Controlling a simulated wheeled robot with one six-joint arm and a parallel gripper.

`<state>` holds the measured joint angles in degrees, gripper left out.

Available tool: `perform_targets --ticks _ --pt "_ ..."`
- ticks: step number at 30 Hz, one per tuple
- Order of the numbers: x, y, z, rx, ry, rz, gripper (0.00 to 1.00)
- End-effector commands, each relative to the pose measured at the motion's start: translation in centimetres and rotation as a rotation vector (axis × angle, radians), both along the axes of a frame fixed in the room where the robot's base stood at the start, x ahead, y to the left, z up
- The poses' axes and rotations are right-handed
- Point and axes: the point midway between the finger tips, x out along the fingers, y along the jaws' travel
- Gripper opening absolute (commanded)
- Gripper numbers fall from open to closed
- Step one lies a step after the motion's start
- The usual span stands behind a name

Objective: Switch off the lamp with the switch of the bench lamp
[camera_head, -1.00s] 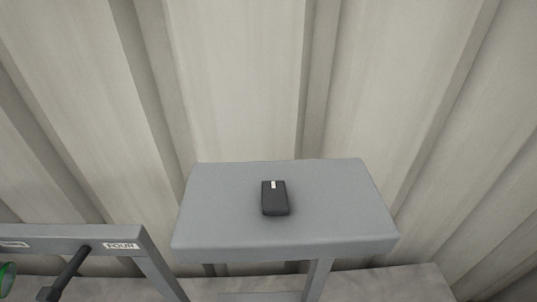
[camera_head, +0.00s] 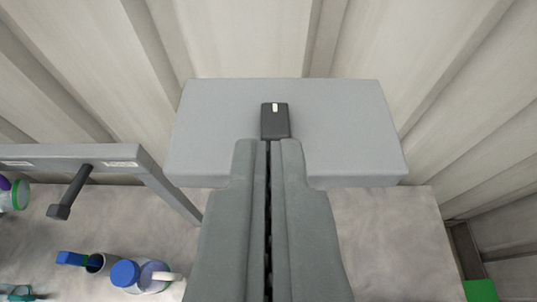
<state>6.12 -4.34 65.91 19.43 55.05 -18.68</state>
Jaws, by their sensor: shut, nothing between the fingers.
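A small dark box with a white mark on its top, which looks like the lamp's switch (camera_head: 275,118), sits on a grey raised stand (camera_head: 350,130). My gripper (camera_head: 269,143) points up the picture from the bottom edge, its two fingers shut together and empty. The fingertips lie at the near edge of the switch in the picture and cover a little of it; I cannot tell whether they touch it. The lamp itself is not in view.
A grey rail (camera_head: 75,153) with labels and a dark peg (camera_head: 68,195) stands at left. A blue-lidded jug (camera_head: 143,275) and other containers are below it. A ribbed wall (camera_head: 240,40) rises behind the stand.

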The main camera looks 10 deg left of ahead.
Motion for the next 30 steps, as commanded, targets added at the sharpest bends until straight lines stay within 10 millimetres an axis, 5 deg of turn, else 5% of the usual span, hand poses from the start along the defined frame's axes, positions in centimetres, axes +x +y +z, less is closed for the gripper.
perform_targets --ticks 17,30 --pt "7.8 1.6 -3.6 0.0 0.002 0.001 0.0" --pt "7.1 1.4 -7.3 0.001 0.0 0.0 0.0"
